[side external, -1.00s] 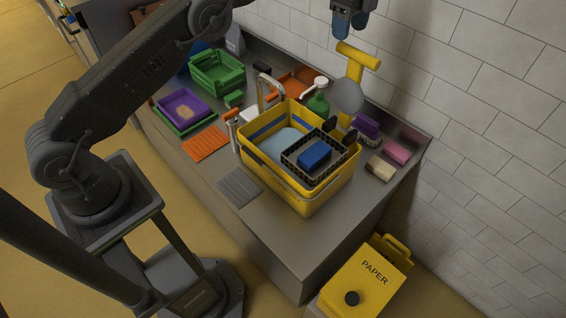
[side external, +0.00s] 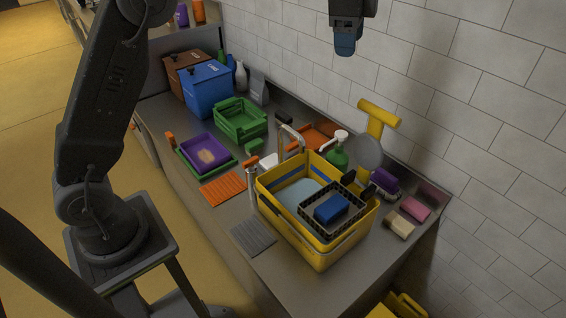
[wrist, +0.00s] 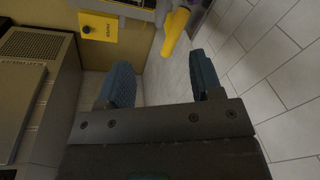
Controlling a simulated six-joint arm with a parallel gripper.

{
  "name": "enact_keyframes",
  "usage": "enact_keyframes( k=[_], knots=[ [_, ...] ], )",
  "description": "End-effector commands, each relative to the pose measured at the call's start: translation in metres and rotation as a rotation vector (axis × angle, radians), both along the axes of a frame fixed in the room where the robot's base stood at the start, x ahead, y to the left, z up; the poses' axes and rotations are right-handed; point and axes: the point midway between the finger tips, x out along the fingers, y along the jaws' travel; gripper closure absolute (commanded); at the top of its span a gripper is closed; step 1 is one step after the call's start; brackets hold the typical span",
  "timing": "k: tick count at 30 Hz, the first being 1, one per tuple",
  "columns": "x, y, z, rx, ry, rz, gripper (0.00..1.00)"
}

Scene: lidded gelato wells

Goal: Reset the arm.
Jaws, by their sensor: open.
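My gripper (side external: 346,48) hangs high at the top of the side view, in front of the tiled wall and above the bench. Its blue fingers point down. In the wrist view the two blue fingers (wrist: 163,80) are spread apart, with nothing between them but the wall and floor beyond. It touches nothing that I can see.
Below stands a yellow basin (side external: 318,245) holding a black crate (side external: 345,226) with a blue block (side external: 331,209). A yellow T-shaped handle (side external: 379,116) rises near the wall. Green (side external: 240,125) and purple (side external: 208,158) trays and blue (side external: 205,90) and brown bins stand left.

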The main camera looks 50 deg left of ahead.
Motion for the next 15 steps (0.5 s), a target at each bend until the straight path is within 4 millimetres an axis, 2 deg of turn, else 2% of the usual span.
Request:
enact_keyframes(
  k=[1,6,10,15],
  knots=[
    [-0.018,0.003,0.011,-0.01,-0.021,0.056,0.4],
    [-0.076,0.012,0.029,-0.054,-0.085,0.262,0.4],
    [-0.126,0.018,0.03,-0.097,-0.131,0.416,0.4],
    [-0.192,0.025,0.015,-0.161,-0.191,0.617,0.4]
  ],
)
